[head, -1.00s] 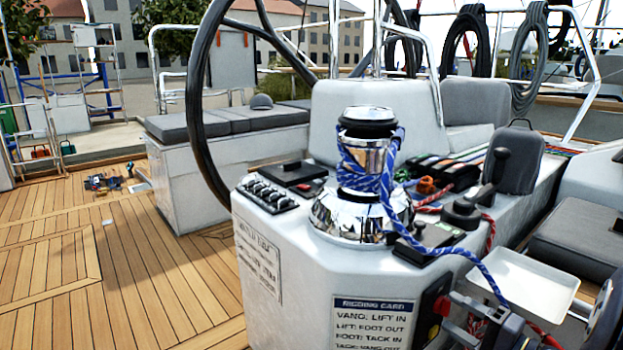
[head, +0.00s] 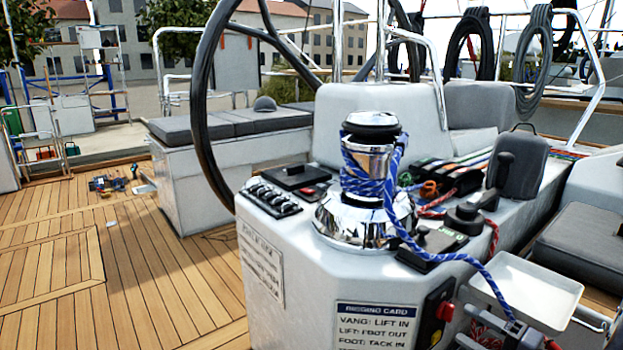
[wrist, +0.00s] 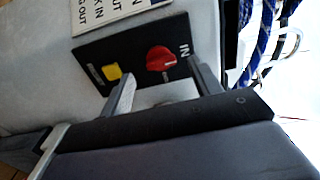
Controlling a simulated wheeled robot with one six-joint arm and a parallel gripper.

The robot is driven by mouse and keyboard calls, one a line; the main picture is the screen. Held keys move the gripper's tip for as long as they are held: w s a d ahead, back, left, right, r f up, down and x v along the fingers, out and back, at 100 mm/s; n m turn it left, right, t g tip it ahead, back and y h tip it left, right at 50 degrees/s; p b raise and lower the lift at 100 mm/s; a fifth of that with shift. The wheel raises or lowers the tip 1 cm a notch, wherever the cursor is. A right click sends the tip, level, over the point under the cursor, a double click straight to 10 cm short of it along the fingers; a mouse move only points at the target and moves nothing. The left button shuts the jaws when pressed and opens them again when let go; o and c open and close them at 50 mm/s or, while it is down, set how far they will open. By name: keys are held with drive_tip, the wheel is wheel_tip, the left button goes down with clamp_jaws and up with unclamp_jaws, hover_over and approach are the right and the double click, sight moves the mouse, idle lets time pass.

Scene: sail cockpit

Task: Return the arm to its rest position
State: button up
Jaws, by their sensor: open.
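In the wrist view, my gripper (wrist: 161,78) is open, with its two fingers apart and nothing held between them. A black switch panel (wrist: 135,62) with a red knob (wrist: 161,58) and a yellow square button (wrist: 112,72) shows beyond the fingers. I cannot tell how far the fingertips are from the knob. The red knob also shows in the head view (head: 445,312), low on the console's side.
A chrome winch (head: 368,180) wrapped with blue rope (head: 420,243) stands on the white console (head: 300,250). A white tray (head: 525,290) juts out at right. A steering wheel (head: 203,110) rises behind. The wooden deck (head: 120,270) at left is mostly clear.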

sight(453, 315)
drive_tip(key=p+v, duration=0.2)
drive_tip(key=v, duration=0.5)
drive_tip(key=b+x, duration=0.1)
drive_tip(key=x, duration=0.6)
drive_tip(key=b+x, duration=0.1)
drive_tip(key=x, duration=0.3)
drive_tip(key=shift+a+r+b, duration=0.1)
drive_tip(key=shift+r+b, duration=0.15)
drive_tip(key=shift+b, duration=0.1)
drive_tip(key=m+p, duration=0.4)
drive_tip(key=p, duration=0.2)
drive_tip(key=shift+r+m, duration=0.1)
drive_tip(key=shift+m, duration=0.2)
drive_tip(key=m+p, duration=0.1)
drive_tip(key=p, duration=0.1)
drive_tip(key=m+p, duration=0.4)
drive_tip(key=p, duration=0.1)
drive_tip(key=shift+w+d, duration=0.1)
drive_tip(key=shift+d, duration=0.15)
drive_tip(key=m+p, duration=0.8)
drive_tip(key=shift+w+d+m, duration=0.15)
drive_tip(key=shift+m, duration=0.15)
drive_tip(key=shift+f, duration=0.25)
